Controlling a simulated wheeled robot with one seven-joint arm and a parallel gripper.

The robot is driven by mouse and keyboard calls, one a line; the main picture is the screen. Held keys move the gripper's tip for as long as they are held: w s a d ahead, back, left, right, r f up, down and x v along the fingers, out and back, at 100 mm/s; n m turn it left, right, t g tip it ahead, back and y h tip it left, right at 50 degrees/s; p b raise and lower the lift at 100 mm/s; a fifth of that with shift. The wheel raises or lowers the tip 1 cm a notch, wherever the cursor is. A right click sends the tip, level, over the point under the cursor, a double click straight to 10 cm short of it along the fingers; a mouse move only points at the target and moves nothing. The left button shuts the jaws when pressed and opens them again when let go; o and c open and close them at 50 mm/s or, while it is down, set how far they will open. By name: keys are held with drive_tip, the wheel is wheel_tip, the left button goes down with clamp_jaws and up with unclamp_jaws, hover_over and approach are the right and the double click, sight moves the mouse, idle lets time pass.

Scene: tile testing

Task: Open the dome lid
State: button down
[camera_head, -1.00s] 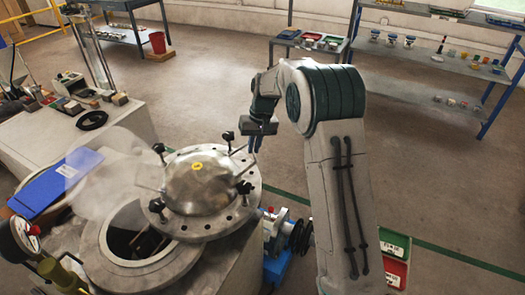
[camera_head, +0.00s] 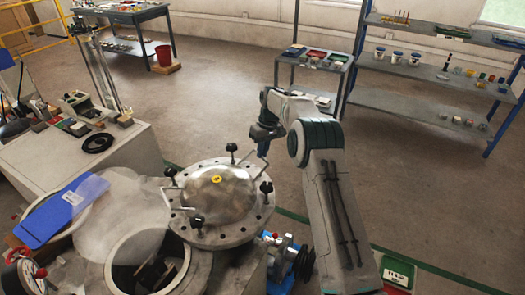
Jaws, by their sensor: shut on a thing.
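The dome lid (camera_head: 219,205) is a round metal flange with a raised dome, a yellow mark on top, bolt holes and several black knobs around its rim. It sits to the upper right of the round vessel opening (camera_head: 148,262), which shows dark inside and is largely uncovered. Handle rods stand at the lid's left and right sides. My gripper (camera_head: 263,153) is at the lid's far right edge, shut on the lid's handle there. The fingertips are small and partly hidden by my arm, so the exact contact is hard to see.
A blue clipboard (camera_head: 62,210) and a translucent round sheet lie left of the opening. A gauge (camera_head: 20,277) stands at the lower left. Blue equipment (camera_head: 283,262) is below the lid on the right. Open floor (camera_head: 215,90) lies beyond; shelves (camera_head: 430,75) stand at the back right.

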idle(0.3)
drive_tip(key=c, duration=1.5)
unclamp_jaws()
drive_tip(key=r, duration=0.4)
drive_tip(key=w+d+r, duration=0.1)
drive_tip(key=r, duration=0.4)
drive_tip(key=d+r, duration=0.1)
drive_tip(key=r, duration=0.3)
drive_tip(key=shift+w+r+p, duration=0.2)
drive_tip(key=shift+r+p, duration=0.1)
drive_tip(key=shift+p, duration=0.1)
